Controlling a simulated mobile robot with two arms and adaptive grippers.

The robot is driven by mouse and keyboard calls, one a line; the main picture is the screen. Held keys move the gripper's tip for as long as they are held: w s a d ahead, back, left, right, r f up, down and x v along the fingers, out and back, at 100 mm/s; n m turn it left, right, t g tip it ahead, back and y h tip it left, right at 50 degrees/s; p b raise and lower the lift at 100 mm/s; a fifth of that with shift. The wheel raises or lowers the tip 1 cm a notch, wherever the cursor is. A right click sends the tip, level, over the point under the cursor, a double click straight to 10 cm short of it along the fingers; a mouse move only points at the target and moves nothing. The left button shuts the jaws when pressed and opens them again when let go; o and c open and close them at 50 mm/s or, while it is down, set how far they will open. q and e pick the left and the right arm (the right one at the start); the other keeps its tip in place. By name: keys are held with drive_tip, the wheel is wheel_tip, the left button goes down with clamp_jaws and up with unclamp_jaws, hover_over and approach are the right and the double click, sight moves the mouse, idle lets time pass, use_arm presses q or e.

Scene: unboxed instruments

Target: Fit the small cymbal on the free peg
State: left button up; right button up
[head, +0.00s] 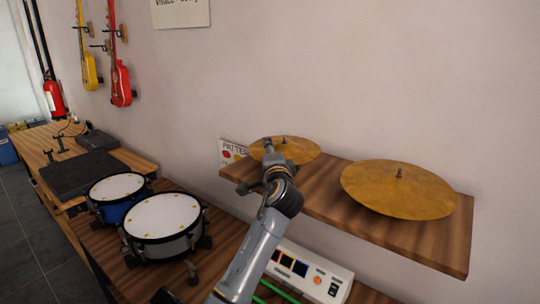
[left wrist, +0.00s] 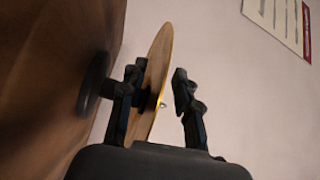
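The small cymbal (head: 300,151), a thin golden disc, lies level at the left end of the wooden shelf. A short peg tip seems to stick up at its middle. In the left wrist view the cymbal (left wrist: 152,80) stands between the fingers of the left gripper (left wrist: 162,92), close to one finger, with a gap to the other. The large cymbal (head: 398,188) sits on its own peg (head: 400,173) at the right. No bare peg shows. My right gripper is not in view.
The wooden shelf (head: 325,197) carries both cymbals against the wall. Below it are a white device (head: 310,272), a snare drum (head: 162,222) and a blue drum (head: 117,192). A pattern card (head: 231,150) stands behind the shelf's left end. Air above the shelf is clear.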

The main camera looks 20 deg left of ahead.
use_arm(q)
drive_tip(key=v, duration=1.2)
